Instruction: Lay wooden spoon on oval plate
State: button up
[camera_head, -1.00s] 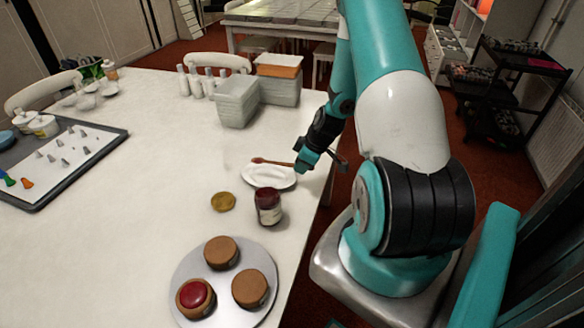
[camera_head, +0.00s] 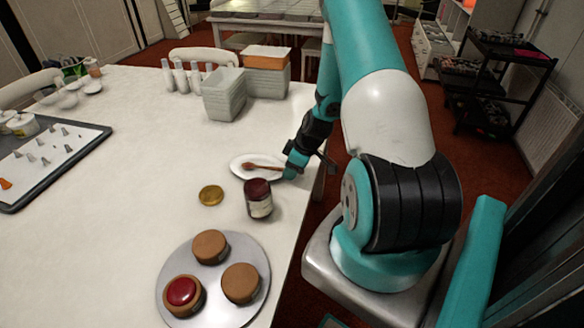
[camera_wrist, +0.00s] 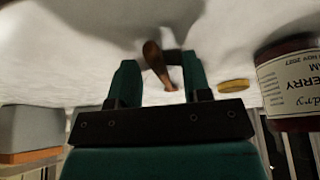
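The white oval plate (camera_head: 237,161) lies on the table near its right edge. The brown wooden spoon (camera_head: 256,166) lies across it, bowl to the left and handle toward my gripper (camera_head: 291,172), which is low at the plate's right end. In the wrist view, my gripper (camera_wrist: 160,82) has its two teal fingers well apart. The plate blends into the white surface there. The spoon's handle end is partly hidden by my gripper in the head view.
A dark red jam jar (camera_head: 259,199) stands just in front of the plate, with a gold lid (camera_head: 211,195) to its left. A round turntable (camera_head: 218,311) with brown cakes is at the front. Grey tubs (camera_head: 224,95) stand behind. The table's left middle is clear.

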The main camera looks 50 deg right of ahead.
jog(key=v, duration=1.7)
jog(key=shift+s+b, duration=0.15)
jog(key=shift+b, duration=0.3)
jog(key=shift+d+r, duration=0.1)
jog(key=shift+r, duration=0.05)
